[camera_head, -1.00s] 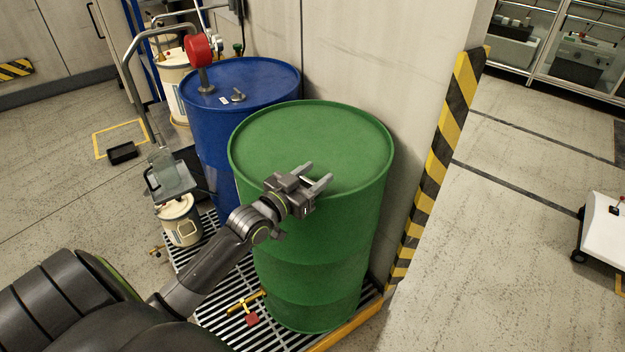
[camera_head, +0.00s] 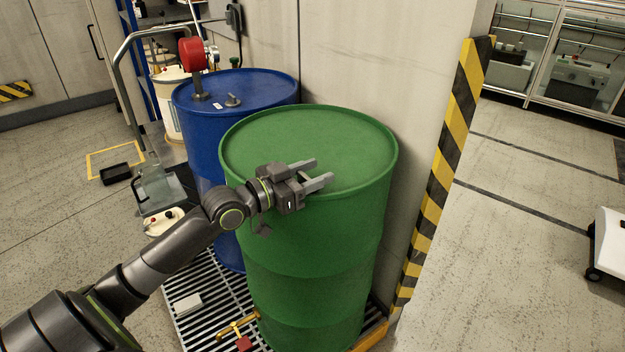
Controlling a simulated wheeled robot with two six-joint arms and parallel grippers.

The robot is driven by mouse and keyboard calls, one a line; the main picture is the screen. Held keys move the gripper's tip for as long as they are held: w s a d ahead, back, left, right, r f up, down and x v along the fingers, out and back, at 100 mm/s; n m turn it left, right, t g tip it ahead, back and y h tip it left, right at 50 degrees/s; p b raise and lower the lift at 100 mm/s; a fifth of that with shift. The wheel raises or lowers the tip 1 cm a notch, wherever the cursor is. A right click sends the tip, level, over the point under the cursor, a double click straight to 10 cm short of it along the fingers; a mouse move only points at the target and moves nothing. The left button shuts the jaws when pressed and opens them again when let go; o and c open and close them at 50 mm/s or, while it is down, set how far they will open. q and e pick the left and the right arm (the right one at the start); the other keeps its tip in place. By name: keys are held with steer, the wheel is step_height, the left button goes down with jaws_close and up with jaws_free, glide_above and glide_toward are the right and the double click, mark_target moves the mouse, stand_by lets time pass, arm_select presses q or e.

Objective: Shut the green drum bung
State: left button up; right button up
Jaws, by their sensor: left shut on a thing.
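The green drum (camera_head: 340,240) stands upright in the middle, on a slatted grate. Its flat green lid (camera_head: 265,145) shows mostly bare, with a raised rim. My left gripper (camera_head: 316,173) lies low over the near part of the lid, with its wrist at the front rim and its fingers pointing right. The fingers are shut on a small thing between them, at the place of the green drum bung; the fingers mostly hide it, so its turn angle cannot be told. My right gripper is not in view.
A blue drum (camera_head: 207,135) with a red-topped fitting (camera_head: 193,55) and a grey bung (camera_head: 233,100) stands behind left. A wall and a striped corner guard (camera_head: 450,140) stand close right. A brass valve (camera_head: 238,327) sits low at the front.

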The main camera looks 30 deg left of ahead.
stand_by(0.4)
arm_select(q)
steer(key=o, duration=1)
steer(key=p+v, duration=0.2)
steer(key=v, duration=0.4)
steer(key=shift+s+a+r, duration=0.1)
steer(key=shift+s+r, duration=0.05)
steer(key=p+v, duration=0.6)
steer(key=v, duration=0.5)
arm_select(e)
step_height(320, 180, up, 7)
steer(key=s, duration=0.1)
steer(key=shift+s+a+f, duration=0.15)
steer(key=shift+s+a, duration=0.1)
arm_select(q)
steer(key=shift+a, duration=0.1)
